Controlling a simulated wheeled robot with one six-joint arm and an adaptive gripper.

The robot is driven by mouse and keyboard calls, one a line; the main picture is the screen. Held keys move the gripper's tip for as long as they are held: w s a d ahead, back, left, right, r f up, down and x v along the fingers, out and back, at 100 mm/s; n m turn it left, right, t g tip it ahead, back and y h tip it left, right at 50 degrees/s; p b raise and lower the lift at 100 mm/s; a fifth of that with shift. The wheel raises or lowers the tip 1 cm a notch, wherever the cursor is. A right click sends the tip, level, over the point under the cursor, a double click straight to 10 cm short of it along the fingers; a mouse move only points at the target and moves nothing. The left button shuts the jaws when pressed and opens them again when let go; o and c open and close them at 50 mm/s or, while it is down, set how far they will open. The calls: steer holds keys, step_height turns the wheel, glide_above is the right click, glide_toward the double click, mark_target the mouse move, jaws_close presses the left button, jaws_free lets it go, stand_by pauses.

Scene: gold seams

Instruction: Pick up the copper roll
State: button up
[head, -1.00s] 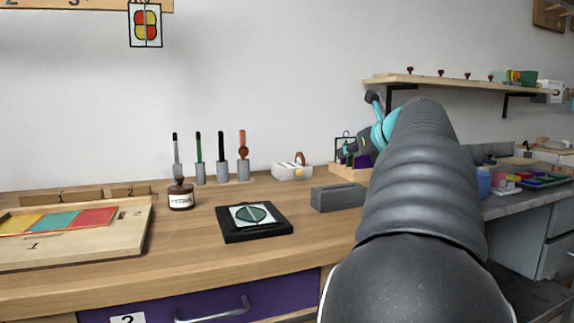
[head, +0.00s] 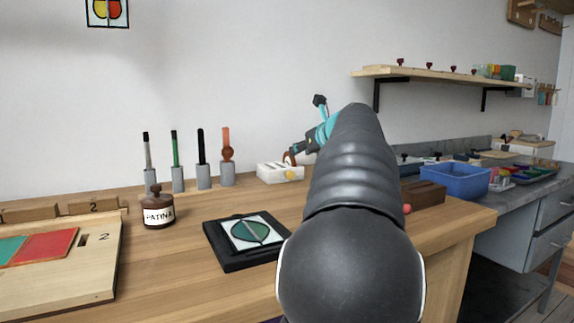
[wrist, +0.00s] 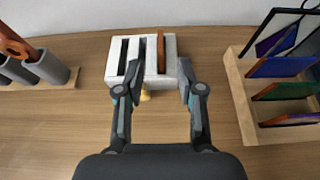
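The copper roll (wrist: 160,52) stands on edge in a slot of a white slotted holder (wrist: 117,60), with its upper part showing; the other slots look empty. In the head view the copper roll (head: 289,157) shows at the top of the white holder (head: 268,173), close to my gripper. My gripper (wrist: 158,78) is open and empty in the wrist view. Its two fingers point at the holder's near side, with the roll between their lines and a little beyond the tips. A small yellow piece (wrist: 146,96) shows at the holder's front.
A wooden rack (wrist: 245,105) with coloured sheets stands to the right. Grey cups (wrist: 45,66) holding tools stand to the left. A patina jar (head: 159,212) and a black tray (head: 212,237) are nearer on the bench. Bench in front of the holder is clear.

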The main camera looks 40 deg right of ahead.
mark_target(289, 163)
steer(key=shift+x, duration=1.1)
steer(key=shift+r+x, duration=0.15)
steer(key=shift+x, duration=0.8)
steer(key=shift+r+x, duration=0.2)
steer(key=shift+x, duration=0.8)
steer(key=shift+r+x, duration=0.15)
steer(key=shift+x, duration=0.8)
steer(key=shift+w+d, duration=0.1)
steer(key=shift+w, duration=0.1)
jaws_close()
